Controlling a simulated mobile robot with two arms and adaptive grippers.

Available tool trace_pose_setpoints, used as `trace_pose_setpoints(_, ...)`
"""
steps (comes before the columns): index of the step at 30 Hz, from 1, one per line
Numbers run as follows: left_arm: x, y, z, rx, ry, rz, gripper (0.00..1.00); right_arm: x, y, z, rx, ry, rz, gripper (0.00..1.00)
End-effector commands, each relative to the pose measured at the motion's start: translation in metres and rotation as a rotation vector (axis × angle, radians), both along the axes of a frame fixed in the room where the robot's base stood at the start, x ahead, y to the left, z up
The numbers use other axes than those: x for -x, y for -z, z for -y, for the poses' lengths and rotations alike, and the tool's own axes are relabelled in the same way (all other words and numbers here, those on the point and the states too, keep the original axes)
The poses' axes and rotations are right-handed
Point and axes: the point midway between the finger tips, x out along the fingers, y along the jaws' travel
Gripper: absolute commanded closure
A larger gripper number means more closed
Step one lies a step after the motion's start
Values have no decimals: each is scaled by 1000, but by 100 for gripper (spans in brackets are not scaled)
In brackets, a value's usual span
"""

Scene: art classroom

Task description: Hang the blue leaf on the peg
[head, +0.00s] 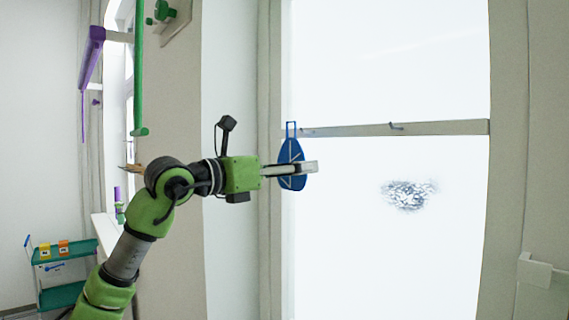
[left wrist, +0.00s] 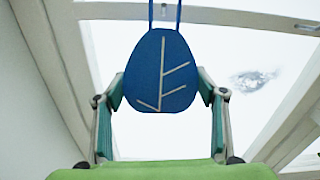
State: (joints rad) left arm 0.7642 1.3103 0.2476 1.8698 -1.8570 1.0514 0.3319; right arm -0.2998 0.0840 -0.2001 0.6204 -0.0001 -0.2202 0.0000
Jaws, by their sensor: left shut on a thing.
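My left gripper (head: 308,168) is shut on the blue leaf (head: 291,153) and holds it upright in front of the window. The leaf is a flat blue oval with pale vein lines; it also shows in the left wrist view (left wrist: 160,75), between the two fingers (left wrist: 162,90). Its blue hanging loop (head: 291,129) points up. A small peg (head: 397,126) sticks out from the window's crossbar, to the right of the leaf and slightly above it. The peg also shows at the right in the left wrist view (left wrist: 307,27). The loop is apart from this peg. My right gripper is not in view.
The pale crossbar (head: 450,128) runs across the bright window behind the leaf. A window post (head: 507,160) stands at the right. A teal shelf cart (head: 62,290) stands low at the left. A green bar (head: 138,70) hangs at the upper left. Space right of the leaf looks clear.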

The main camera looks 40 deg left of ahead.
Motion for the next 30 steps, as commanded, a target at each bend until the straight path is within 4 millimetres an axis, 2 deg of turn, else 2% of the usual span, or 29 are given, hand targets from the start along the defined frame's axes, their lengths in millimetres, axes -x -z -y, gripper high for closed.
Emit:
trace_pose_setpoints(18, -37, 1, 3, 1, 0, 1, 57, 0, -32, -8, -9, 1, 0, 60)
trace_pose_setpoints(30, -48, 11, 4, 0, 0, 0, 57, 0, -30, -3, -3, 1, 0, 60)
